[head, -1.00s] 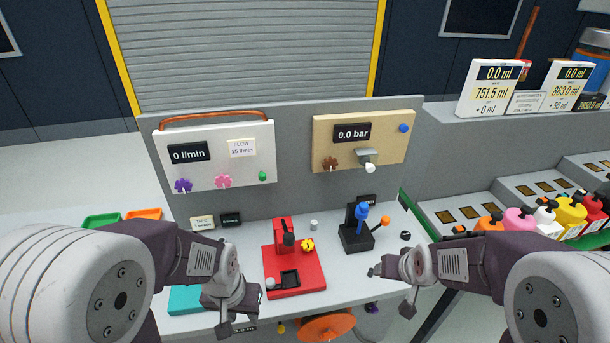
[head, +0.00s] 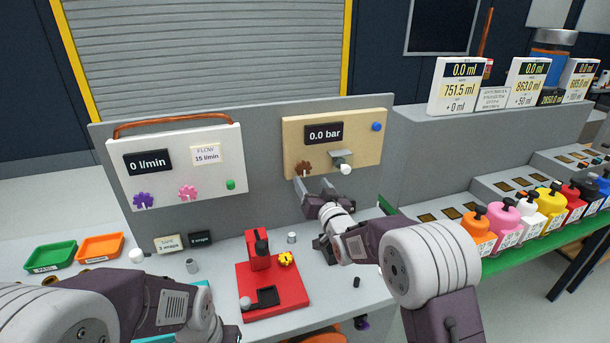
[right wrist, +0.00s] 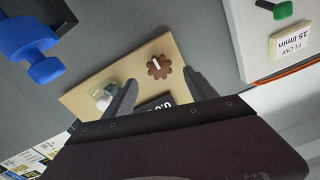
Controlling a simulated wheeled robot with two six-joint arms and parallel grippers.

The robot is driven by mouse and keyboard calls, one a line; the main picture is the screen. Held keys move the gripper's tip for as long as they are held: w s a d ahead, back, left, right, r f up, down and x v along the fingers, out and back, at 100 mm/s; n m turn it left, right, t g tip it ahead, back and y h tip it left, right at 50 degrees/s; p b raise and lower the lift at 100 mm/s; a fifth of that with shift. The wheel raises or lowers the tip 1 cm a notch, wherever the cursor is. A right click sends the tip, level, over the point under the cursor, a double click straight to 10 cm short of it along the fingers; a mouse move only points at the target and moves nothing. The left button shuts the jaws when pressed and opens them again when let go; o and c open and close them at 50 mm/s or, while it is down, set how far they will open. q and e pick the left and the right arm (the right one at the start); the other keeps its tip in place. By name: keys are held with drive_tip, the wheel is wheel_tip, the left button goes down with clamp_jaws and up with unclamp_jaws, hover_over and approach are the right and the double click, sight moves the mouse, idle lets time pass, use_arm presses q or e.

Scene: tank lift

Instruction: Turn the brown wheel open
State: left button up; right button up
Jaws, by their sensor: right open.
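The brown wheel (head: 303,168) is a small toothed knob low on the left of the beige panel (head: 360,155), below the 0.0 bar display (head: 323,134). My right gripper (head: 311,184) is raised just below and in front of the wheel, open and empty. In the right wrist view the brown wheel (right wrist: 158,69), with a pale bar across its face, lies beyond and between the two spread fingers (right wrist: 160,92). The fingers do not visibly touch it. My left arm is at the lower left of the head view; its gripper is outside the frame.
A grey bracket with a white knob (head: 345,169) sits right of the wheel. A white panel (head: 178,165) with purple and pink wheels stands to the left. A red stand (head: 270,290) is on the bench. Coloured bottles (head: 502,215) line the right shelf.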

sight(304, 172)
drive_tip(key=p+x, duration=0.1)
drive_tip(key=x, duration=0.5)
drive_tip(key=shift+w+f+p, duration=0.15)
drive_tip(key=shift+w+p, duration=0.15)
drive_tip(key=shift+w, duration=0.05)
drive_tip(key=shift+w+a, duration=0.15)
drive_tip(key=shift+w, duration=0.1)
